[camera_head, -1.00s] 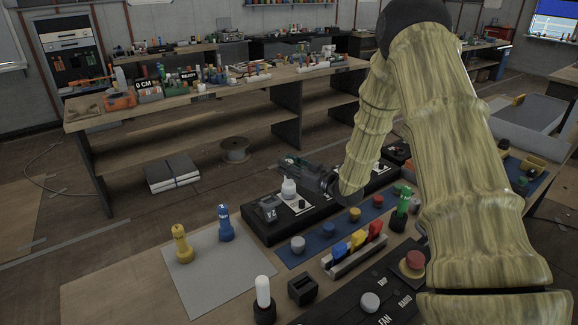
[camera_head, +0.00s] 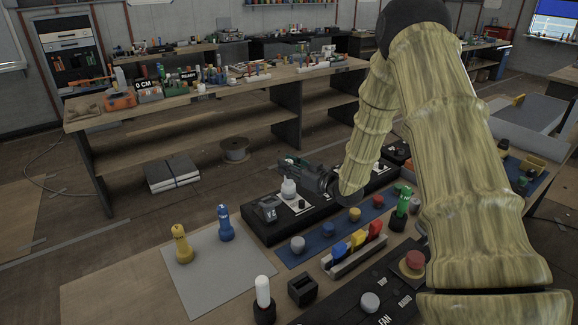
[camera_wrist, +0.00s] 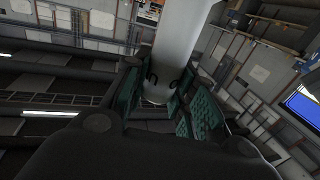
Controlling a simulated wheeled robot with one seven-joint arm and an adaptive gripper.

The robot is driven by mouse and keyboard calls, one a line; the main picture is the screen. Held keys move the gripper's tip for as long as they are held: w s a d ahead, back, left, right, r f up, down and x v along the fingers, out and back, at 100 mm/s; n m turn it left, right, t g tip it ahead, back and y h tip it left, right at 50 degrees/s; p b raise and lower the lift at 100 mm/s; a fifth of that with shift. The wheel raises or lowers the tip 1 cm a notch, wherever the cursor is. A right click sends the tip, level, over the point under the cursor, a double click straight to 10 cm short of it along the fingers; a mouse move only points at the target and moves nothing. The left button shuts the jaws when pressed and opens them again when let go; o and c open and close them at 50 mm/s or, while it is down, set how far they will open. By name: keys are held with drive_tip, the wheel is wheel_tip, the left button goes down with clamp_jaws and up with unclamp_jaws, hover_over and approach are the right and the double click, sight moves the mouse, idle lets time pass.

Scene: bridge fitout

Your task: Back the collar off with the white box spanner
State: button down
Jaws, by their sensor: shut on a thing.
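My gripper (camera_head: 302,172) is over the black panel (camera_head: 262,230) at mid picture in the head view, tilted to the left. In the wrist view my gripper's green pads (camera_wrist: 155,100) are closed on both sides of a white cylinder, the white box spanner (camera_wrist: 182,45). In the head view the white spanner (camera_head: 289,189) shows just below the fingers, upright, with its wider end down at a pale plate on the panel. The collar cannot be made out; the spanner and my gripper may hide it.
A yellow spanner (camera_head: 181,246) and a blue spanner (camera_head: 225,224) stand on a grey mat (camera_head: 215,285). A green one (camera_head: 403,202) stands to the right. A blue strip with knobs and a rack of coloured switches (camera_head: 357,252) lie in front. A black V2 block (camera_head: 268,210) is close left.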

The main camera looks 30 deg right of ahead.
idle(0.3)
drive_tip(key=shift+r+p, duration=1.75)
drive_tip(key=shift+r, duration=1.25)
